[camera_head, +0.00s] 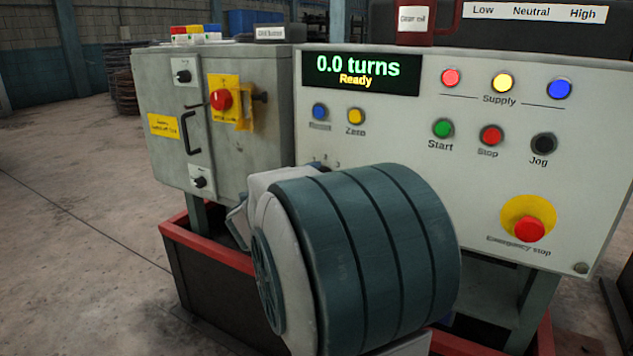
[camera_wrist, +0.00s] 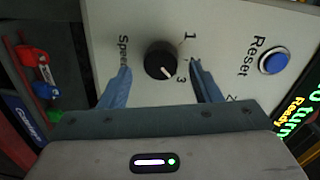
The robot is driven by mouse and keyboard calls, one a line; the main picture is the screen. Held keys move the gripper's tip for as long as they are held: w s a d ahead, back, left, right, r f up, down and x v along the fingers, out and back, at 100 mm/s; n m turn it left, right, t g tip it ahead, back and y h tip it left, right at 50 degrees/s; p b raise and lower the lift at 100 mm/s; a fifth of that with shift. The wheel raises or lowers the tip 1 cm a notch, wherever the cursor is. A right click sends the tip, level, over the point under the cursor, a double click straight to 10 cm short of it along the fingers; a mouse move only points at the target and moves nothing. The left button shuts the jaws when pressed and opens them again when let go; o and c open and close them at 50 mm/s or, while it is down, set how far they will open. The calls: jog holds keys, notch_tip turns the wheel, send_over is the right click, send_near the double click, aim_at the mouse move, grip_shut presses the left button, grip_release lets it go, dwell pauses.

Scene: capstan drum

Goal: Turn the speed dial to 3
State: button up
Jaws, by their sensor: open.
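In the wrist view the black speed dial (camera_wrist: 160,59) sits on the pale panel, with its white pointer mark facing the lower right, toward the "3". The "1" stands to its upper right; I cannot make out a "2" beside the dial. My gripper (camera_wrist: 160,67) is open, one blue finger on each side of the dial. Gaps show between fingers and knob, and I see no clear contact. In the head view the dial is hidden behind a large dark ribbed cylinder; only small scale numbers show above it. My gripper's fingers do not show there.
The blue Reset button (camera_wrist: 275,61) is close to the right finger. In the head view the display (camera_head: 360,74) reads "0.0 turns, Ready". The emergency stop (camera_head: 529,229) is at the right. A grey cabinet (camera_head: 265,165) with a red switch stands left.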

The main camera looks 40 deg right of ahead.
jog(key=f+p+v, duration=0.1)
jog(key=p+v, duration=0.2)
jog(key=v, duration=0.9)
jog(key=shift+s+a+r, duration=0.25)
jog(key=shift+a+r, duration=0.15)
jog(key=shift+r, duration=0.1)
